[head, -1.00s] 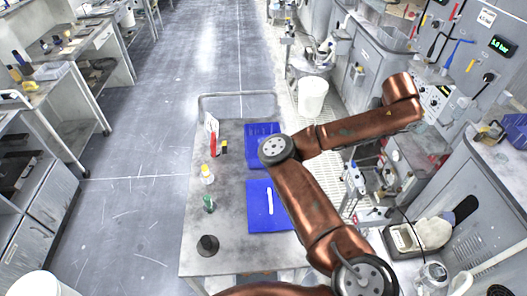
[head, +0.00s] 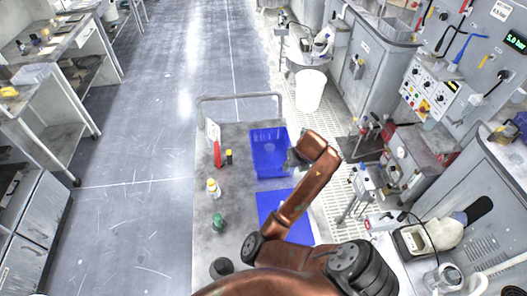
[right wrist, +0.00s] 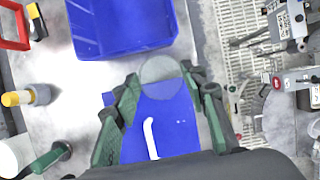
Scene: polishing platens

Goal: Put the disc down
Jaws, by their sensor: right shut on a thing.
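A thin, see-through grey disc (right wrist: 159,70) is held between the green fingertips of my right gripper (right wrist: 161,82) in the right wrist view. I cannot make the disc out clearly there. My left gripper is not in view.
A white strip (right wrist: 150,138) lies on the mat. A white bucket (head: 310,92) stands beyond the cart.

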